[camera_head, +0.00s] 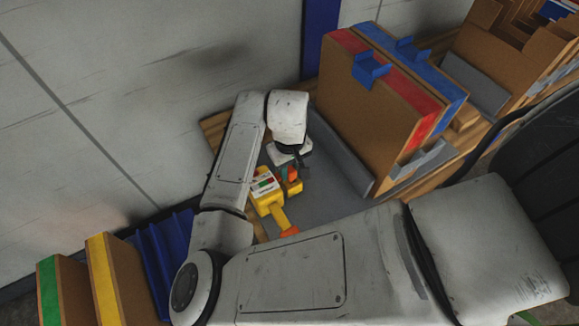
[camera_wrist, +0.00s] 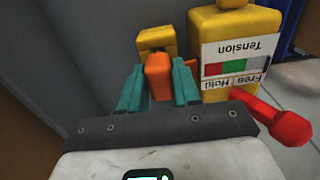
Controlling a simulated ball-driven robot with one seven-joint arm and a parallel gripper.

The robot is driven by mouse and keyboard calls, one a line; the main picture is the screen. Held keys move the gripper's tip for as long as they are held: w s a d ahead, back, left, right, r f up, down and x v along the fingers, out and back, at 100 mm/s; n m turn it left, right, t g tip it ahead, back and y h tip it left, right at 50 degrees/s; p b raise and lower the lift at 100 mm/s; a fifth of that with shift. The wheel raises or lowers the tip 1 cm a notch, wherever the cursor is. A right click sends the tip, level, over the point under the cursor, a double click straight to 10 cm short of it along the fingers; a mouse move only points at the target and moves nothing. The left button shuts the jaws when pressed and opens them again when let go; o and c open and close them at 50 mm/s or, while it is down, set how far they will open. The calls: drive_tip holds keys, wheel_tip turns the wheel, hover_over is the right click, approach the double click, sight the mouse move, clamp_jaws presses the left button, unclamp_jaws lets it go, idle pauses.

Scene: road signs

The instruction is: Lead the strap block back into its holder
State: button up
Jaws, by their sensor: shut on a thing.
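The orange strap block (camera_wrist: 158,76) is between the two teal fingers of my gripper (camera_wrist: 158,88), which is shut on it. A yellow piece (camera_wrist: 157,40) is right behind the block's far end; I cannot tell whether it is part of the block or a holder. Beside them, to the right in the wrist view, is a yellow tension unit (camera_wrist: 215,28) with a white label reading "Tension", "Free" and "Hold", and a red lever (camera_wrist: 285,124). In the head view, the unit (camera_head: 264,187) is left of the orange block (camera_head: 291,173); my arm hides part of the area.
A grey panel (camera_head: 335,150) and large brown boards with red and blue tops (camera_head: 390,80) stand close on the right. A blue rack (camera_head: 168,250) and boards with green and yellow edges (camera_head: 103,262) stand lower left.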

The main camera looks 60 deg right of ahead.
drive_tip(key=shift+f, duration=0.55)
idle(0.4)
drive_tip(key=o, duration=0.9)
drive_tip(key=shift+o, duration=0.2)
wheel_tip(320, 180, up, 11)
drive_tip(key=shift+f+p, duration=0.1)
drive_tip(key=shift+p, duration=0.55)
